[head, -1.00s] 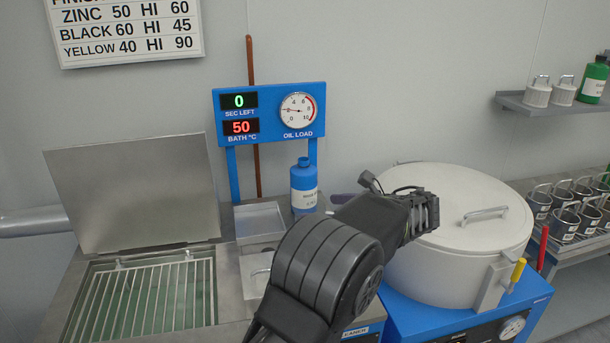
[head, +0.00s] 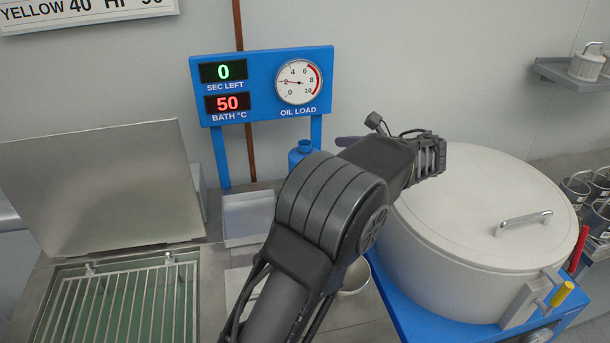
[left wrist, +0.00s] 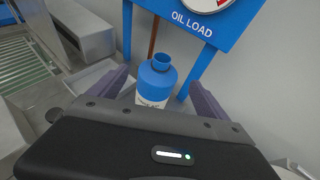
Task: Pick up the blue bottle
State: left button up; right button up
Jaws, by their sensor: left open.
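The blue bottle (head: 304,147) stands behind my left arm in the head view. Only its neck and shoulder show there; the arm hides the rest. In the left wrist view the bottle (left wrist: 158,78) is upright, with an open blue neck and a white label partly cut off by the hand. My left gripper (left wrist: 158,82) is open, with one purple-grey finger on each side of the bottle in that picture. I cannot tell whether the bottle is fully between the fingers or beyond them. In the head view one finger tip (head: 348,141) shows right of the bottle. My right gripper is not in view.
A blue display panel (head: 265,62) on two posts stands behind the bottle. A large white lidded drum (head: 470,220) is at the right. An open-lidded bath with a wire rack (head: 125,300) is at the left. A shallow metal tray (head: 247,205) lies left of the arm.

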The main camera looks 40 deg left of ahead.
pick_arm(q)
notch_tip(320, 180, down, 9)
jog(key=a+p, duration=0.1)
jog(key=a, duration=0.1)
jog(key=shift+w+a, duration=0.15)
jog(key=shift+a, duration=0.05)
jog(key=shift+p, duration=0.3)
jog(key=p+x, duration=0.1)
jog(key=x, duration=0.3)
jog(key=shift+a+f, duration=0.25)
jog(key=shift+a, duration=0.2)
jog(key=shift+c, duration=0.3)
